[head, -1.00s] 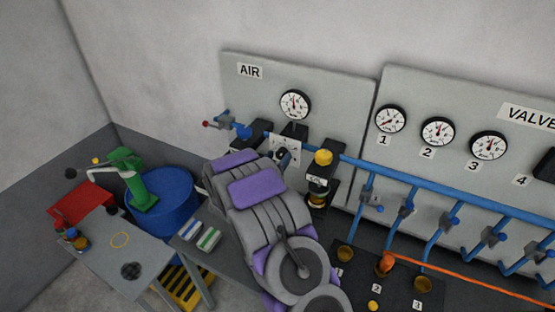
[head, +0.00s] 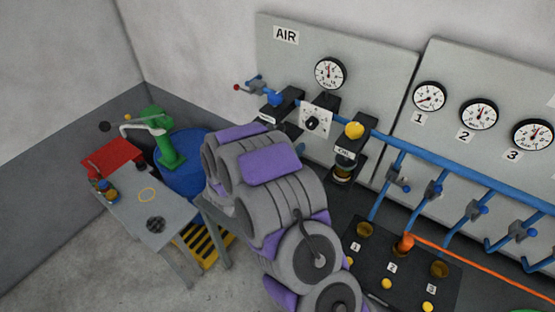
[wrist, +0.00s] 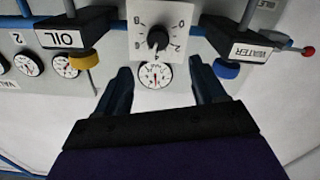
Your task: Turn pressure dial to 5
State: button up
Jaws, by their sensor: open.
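The pressure dial is a black knob (head: 312,123) on a white square plate below the AIR sign. In the wrist view the picture is upside down; the knob (wrist: 157,38) sits on its numbered plate, its pointer seemingly near the 4. My gripper (wrist: 160,80) is open and empty, its two dark fingers apart and short of the knob, which appears between and beyond the fingertips. The fingers are hidden in the head view behind my grey and purple arm. The air gauge (head: 330,73) is above the dial and shows between my fingers in the wrist view (wrist: 155,75).
The OIL unit (wrist: 68,38) with its yellow cap (head: 354,130) and the WATER unit (wrist: 248,42) with its blue cap (wrist: 227,69) flank the dial closely. A blue pipe (head: 400,146) runs along the panel. A side table (head: 165,222) and blue barrel (head: 186,178) are at left.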

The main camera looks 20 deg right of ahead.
jog(key=v, duration=0.6)
jog(key=shift+a, duration=0.1)
jog(key=m+b, duration=0.2)
jog(key=b, duration=0.3)
send_near(309, 126)
jog(key=x, duration=1)
jog(key=shift+f, duration=0.1)
